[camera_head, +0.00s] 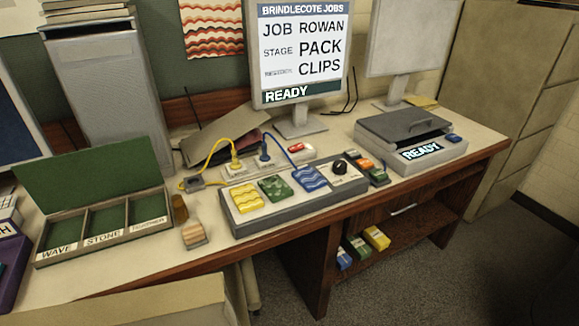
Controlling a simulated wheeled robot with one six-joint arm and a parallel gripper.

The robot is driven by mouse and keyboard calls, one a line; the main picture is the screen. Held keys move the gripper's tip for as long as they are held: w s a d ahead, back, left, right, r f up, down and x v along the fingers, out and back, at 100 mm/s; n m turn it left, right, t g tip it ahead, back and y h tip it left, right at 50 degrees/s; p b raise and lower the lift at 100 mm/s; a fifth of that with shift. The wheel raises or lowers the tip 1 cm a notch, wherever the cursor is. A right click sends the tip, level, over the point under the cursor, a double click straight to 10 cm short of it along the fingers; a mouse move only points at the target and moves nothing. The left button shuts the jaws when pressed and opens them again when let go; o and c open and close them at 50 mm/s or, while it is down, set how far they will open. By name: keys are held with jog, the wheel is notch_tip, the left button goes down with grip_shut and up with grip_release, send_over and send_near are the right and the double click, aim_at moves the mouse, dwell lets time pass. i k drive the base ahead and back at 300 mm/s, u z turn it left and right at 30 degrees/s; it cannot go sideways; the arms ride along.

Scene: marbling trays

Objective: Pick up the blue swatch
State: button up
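The blue swatch (311,178) has pale wavy lines and lies in a grey tray (290,217) on the desk. It is to the right of a green mottled swatch (275,188) and a yellow wavy swatch (247,200) in the same tray. To its right, the tray has a white panel with a black knob (339,167). A blue cable ends close behind the blue swatch. My gripper is not in view, so nothing is seen touching the swatch.
An open green-lined box (102,246) with labelled compartments, two reading WAVE and STONE, sits left. A power strip with yellow and blue plugs (264,158) lies behind the tray. A monitor (301,55) stands behind, and a grey device reading READY (412,138) is right.

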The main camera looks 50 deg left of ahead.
aim_at(309, 179)
jog(key=u, duration=0.75)
jog(key=i, duration=1.1)
jog(key=u, duration=1.1)
jog(key=i, duration=0.2)
jog(key=u, duration=0.1)
